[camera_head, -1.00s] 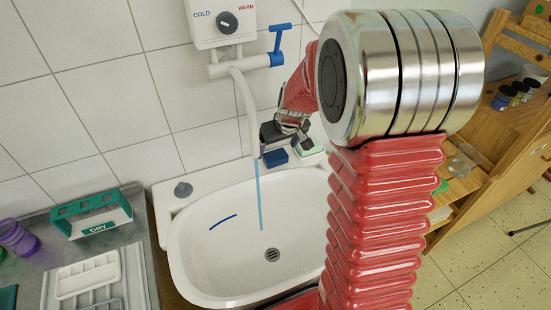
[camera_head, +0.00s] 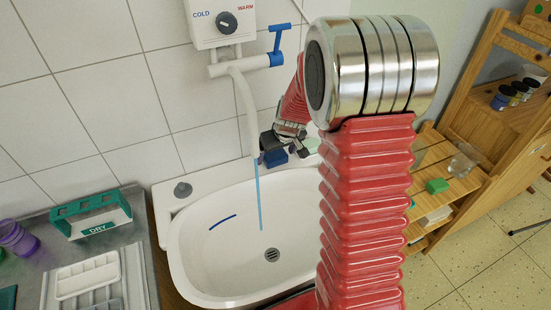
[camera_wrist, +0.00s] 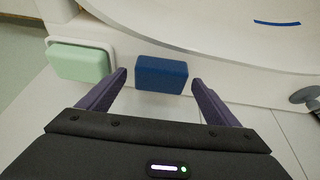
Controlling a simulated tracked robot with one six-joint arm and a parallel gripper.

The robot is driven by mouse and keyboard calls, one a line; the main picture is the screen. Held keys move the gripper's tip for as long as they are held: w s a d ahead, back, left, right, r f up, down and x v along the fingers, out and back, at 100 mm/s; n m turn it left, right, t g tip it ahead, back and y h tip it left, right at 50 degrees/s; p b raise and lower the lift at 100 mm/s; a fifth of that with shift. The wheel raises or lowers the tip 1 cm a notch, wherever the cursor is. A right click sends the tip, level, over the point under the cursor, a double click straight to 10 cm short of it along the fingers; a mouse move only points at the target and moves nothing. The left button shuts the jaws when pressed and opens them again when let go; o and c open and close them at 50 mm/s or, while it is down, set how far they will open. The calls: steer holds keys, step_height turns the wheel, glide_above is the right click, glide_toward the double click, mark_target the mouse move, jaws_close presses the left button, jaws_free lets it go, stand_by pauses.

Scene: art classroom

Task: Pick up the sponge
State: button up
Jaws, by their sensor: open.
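A dark blue block that looks like the sponge (camera_wrist: 162,74) lies on the white back rim of the sink. It also shows in the head view (camera_head: 276,158), partly covered by my gripper (camera_head: 270,146). In the wrist view my gripper (camera_wrist: 160,80) is open, with one purple finger to each side of the blue block. The block appears just beyond the fingertips, and I see no contact. A pale green block (camera_wrist: 80,62) sits in a white dish left of the left finger.
The white sink basin (camera_head: 200,262) lies in front of the rim, with a tap spout (camera_head: 246,110) and a stream of water close to my gripper's left. A tiled wall (camera_head: 100,95) stands behind. A wooden shelf (camera_head: 470,190) is at the right.

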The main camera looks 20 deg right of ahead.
mark_target(276, 156)
steer(key=shift+c, duration=0.4)
steer(key=c, duration=1)
steer(key=shift+c, duration=0.2)
steer(key=shift+r, duration=0.1)
step_height(276, 156, up, 10)
stand_by(0.5)
